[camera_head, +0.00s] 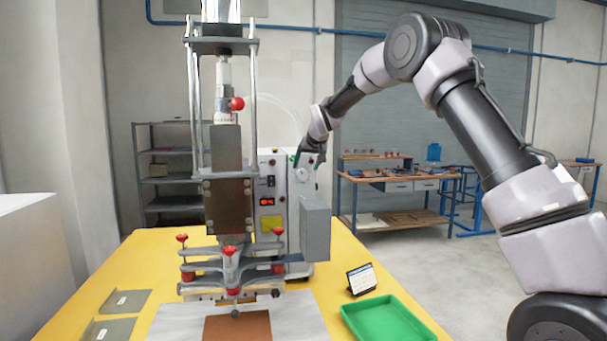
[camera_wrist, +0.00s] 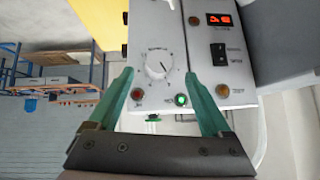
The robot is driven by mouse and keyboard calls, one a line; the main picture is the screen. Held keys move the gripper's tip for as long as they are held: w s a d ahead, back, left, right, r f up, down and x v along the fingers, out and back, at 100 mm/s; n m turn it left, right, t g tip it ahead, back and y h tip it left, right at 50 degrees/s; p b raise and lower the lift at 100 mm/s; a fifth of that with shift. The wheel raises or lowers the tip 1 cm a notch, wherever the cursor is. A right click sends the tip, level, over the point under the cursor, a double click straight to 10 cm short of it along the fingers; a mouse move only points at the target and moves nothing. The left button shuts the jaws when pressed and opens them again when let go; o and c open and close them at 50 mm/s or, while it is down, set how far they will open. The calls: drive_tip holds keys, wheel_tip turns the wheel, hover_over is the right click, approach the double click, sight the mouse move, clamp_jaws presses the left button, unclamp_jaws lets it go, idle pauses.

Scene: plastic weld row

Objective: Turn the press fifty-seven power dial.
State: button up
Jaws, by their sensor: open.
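The press's pale control box (camera_head: 268,222) stands behind the press column on the yellow table. In the wrist view its panel carries a round white power dial (camera_wrist: 158,66) with a scale around it. The dial also shows in the head view (camera_head: 303,175), just below my gripper (camera_head: 308,156). In the wrist view my gripper (camera_wrist: 160,72) is open, its green fingers to the left and right of the dial, with clear gaps. The fingers hold nothing. How far the fingertips are from the panel is hard to tell.
A red lamp (camera_wrist: 138,95) and a lit green button (camera_wrist: 180,99) lie by the dial, close to the fingers. A red display (camera_wrist: 218,19) and black switch (camera_wrist: 218,53) are to the right. The press column (camera_head: 229,160) stands left of my gripper; a green tray (camera_head: 388,322) is in front.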

sight(303, 174)
drive_tip(key=x, duration=0.5)
drive_tip(key=shift+w+f, duration=0.15)
clamp_jaws()
